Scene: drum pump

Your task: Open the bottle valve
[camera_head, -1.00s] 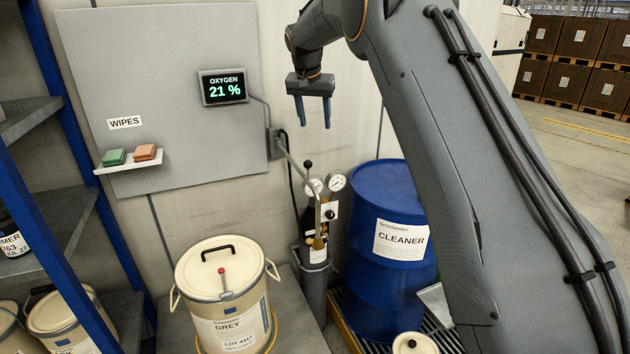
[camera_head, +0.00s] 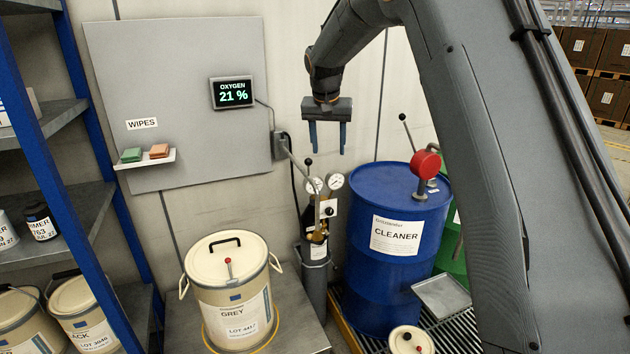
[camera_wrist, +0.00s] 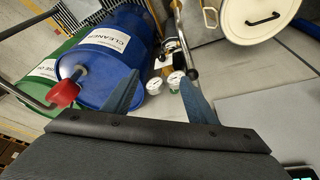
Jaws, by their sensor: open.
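The gas bottle (camera_head: 317,240) stands upright in a grey holder (camera_head: 316,280) between the cream GREY drum and the blue drum. Its gauges (camera_head: 333,181) and black-knobbed lever (camera_head: 308,162) are at its top. The gauges also show in the wrist view (camera_wrist: 176,77), with a black-knobbed lever (camera_wrist: 193,74) beside them. I cannot clearly tell which part is the bottle valve. My gripper (camera_head: 328,148) is open and empty, fingers down, above the gauges in the head view. In the wrist view, the gauges appear between its blue fingers (camera_wrist: 157,82).
The blue CLEANER drum (camera_head: 396,280) stands right of the bottle, with a red-headed fitting (camera_head: 426,162) on top. A cream GREY drum (camera_head: 232,300) stands left. The wall panel carries an OXYGEN 21 % display (camera_head: 232,93) and a wipes shelf (camera_head: 146,160). Shelving (camera_head: 80,130) is at far left.

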